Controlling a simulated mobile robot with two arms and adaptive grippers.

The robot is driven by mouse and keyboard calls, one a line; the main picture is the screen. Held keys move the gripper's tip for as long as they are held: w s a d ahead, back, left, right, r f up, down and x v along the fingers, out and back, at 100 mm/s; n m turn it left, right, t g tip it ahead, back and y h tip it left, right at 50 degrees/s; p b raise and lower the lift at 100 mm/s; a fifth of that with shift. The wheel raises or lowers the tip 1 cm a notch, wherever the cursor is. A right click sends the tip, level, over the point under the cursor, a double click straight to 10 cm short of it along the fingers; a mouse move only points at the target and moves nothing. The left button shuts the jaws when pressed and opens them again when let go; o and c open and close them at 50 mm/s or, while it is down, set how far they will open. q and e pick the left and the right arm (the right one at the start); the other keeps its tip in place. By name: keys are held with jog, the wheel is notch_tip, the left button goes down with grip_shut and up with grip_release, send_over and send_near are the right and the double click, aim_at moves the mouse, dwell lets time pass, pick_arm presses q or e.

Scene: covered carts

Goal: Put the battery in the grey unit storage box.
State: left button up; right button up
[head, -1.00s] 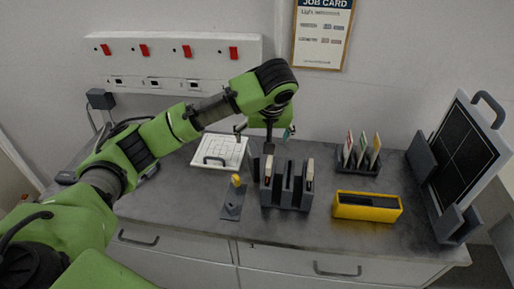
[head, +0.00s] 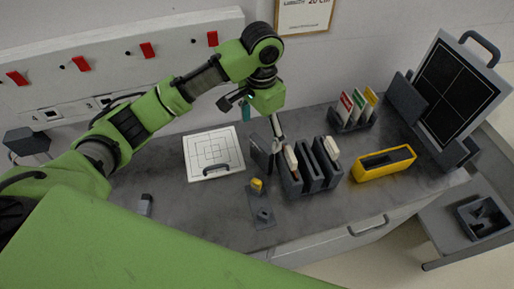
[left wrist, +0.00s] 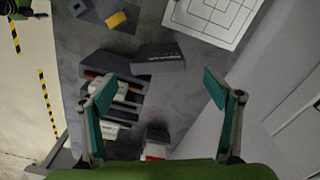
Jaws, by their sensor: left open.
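My left gripper (head: 247,110) is open and empty, above the bench behind the grey slotted box (head: 312,178). In the left wrist view its two teal fingers (left wrist: 160,90) are spread apart, with the slotted box (left wrist: 118,98) below. Several slim pale-topped units stand in its slots. A dark lettered block (left wrist: 158,57) is beside it, also seen in the head view (head: 260,153). A small white and dark piece with a red mark (left wrist: 155,147) lies near the lower fingers' side. I cannot tell which piece is the battery. My right gripper is not in view.
A yellow tray (head: 383,163) is right of the slotted box, with a card rack (head: 353,112) behind. A white gridded board (head: 213,152) is left, and a yellow-knobbed plate (head: 260,205) in front. A grey bin (head: 485,217) sits on a lower surface at right.

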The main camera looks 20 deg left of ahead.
aim_at(261, 143)
pick_arm(q)
jog(key=f+p, duration=0.1)
jog(key=f, duration=0.4)
jog(key=shift+d, duration=0.2)
notch_tip(261, 143, down, 3)
jog(key=shift+s+a+r+p, duration=0.1)
jog(key=shift+p, duration=0.4)
notch_tip(261, 143, down, 4)
jog(key=shift+r+p, duration=0.2)
jog(key=shift+p, duration=0.35)
jog(key=shift+f, duration=0.35)
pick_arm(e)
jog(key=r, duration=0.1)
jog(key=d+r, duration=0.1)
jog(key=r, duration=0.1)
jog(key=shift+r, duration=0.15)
pick_arm(q)
jog(key=c, duration=1.3)
jog(key=shift+c, duration=0.4)
